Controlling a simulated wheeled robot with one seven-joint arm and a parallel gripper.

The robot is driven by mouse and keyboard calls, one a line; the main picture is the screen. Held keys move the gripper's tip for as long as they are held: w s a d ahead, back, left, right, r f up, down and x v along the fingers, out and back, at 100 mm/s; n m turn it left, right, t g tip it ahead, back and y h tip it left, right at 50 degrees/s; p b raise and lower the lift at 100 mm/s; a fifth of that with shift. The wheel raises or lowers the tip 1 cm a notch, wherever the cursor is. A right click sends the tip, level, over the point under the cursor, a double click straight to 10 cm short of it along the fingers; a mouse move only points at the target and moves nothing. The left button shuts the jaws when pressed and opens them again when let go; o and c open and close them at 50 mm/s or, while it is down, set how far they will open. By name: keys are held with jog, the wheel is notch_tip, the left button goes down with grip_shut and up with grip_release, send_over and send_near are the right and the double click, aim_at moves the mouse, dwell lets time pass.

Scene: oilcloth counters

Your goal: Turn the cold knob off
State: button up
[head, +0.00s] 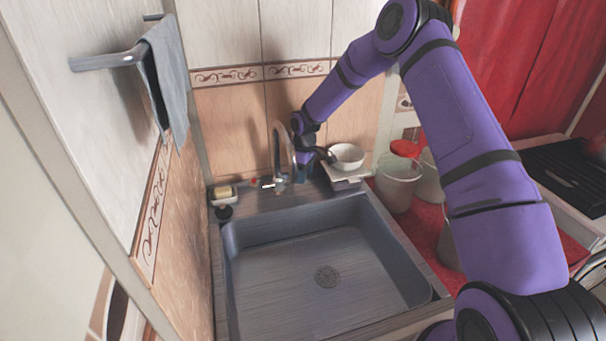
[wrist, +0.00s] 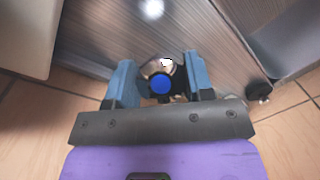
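The cold knob, with a round blue cap (wrist: 161,85), shows in the wrist view between the two fingers of my gripper (wrist: 160,78). The fingers are open, one on each side of the knob, with a gap on both sides. In the head view my gripper (head: 304,170) is at the right side of the faucet (head: 279,186) and hides the cold knob. The red-tipped hot knob (head: 254,182) sticks out on the faucet's left side.
The empty metal sink (head: 290,260) lies in front of the faucet. A white bowl (head: 346,156) stands close to the right of my gripper, with containers (head: 398,185) farther right. A towel (head: 168,80) hangs on the left wall.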

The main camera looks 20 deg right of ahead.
jog(key=shift+m+g+y, duration=0.5)
jog(key=shift+m+y, duration=0.2)
jog(key=shift+m, duration=0.8)
jog(key=o, duration=0.9)
jog(key=v, duration=1.1)
jog(key=shift+f, duration=0.1)
